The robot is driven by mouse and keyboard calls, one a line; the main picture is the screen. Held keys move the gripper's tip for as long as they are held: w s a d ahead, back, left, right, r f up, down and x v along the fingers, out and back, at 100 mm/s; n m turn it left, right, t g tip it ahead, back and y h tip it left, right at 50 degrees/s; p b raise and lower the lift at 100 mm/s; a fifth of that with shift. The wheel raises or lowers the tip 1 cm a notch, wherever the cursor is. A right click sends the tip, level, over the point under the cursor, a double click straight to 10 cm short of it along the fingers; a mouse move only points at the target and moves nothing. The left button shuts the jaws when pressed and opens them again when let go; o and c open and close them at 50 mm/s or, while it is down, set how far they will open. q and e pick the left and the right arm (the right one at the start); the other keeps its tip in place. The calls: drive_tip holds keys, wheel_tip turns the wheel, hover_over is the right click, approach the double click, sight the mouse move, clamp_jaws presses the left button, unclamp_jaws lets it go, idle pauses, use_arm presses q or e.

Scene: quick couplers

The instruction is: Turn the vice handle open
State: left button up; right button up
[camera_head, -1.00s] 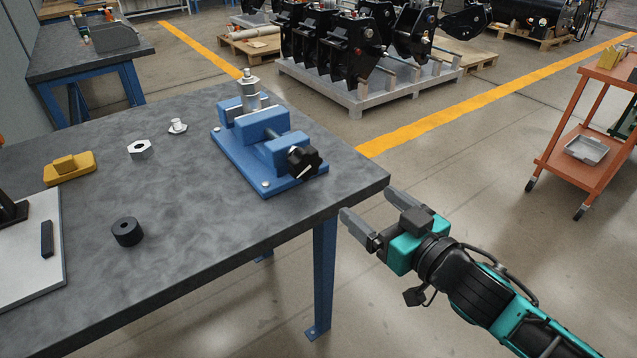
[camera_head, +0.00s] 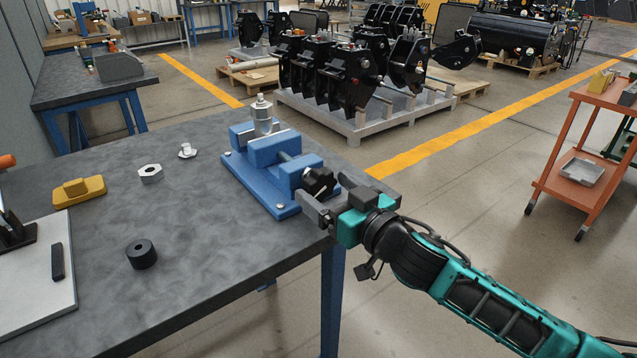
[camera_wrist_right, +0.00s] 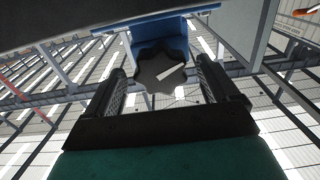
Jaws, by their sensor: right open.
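The blue vice (camera_head: 270,150) stands near the table's right edge, with a silver fitting (camera_head: 262,115) upright between its jaws. Its black lobed handle (camera_head: 318,181) faces my right gripper (camera_head: 323,195). In the right wrist view the handle (camera_wrist_right: 160,72), with a white mark, lies ahead of and between the open fingers of this gripper (camera_wrist_right: 162,72). Gaps show at both sides, so the fingers do not grip it. In the head view the fingers partly overlap the handle's lower side. My left gripper is not in view.
On the grey table (camera_head: 210,220) lie a hex nut (camera_head: 150,174), a small silver fitting (camera_head: 188,151), a black ring (camera_head: 141,254) and a yellow block (camera_head: 79,189). A white board (camera_head: 35,310) is at the left.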

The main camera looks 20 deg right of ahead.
sight(324, 188)
drive_tip(key=shift+x, duration=1.6)
drive_tip(key=c, duration=1)
drive_tip(key=shift+n, duration=0.3)
drive_tip(key=shift+c, duration=0.2)
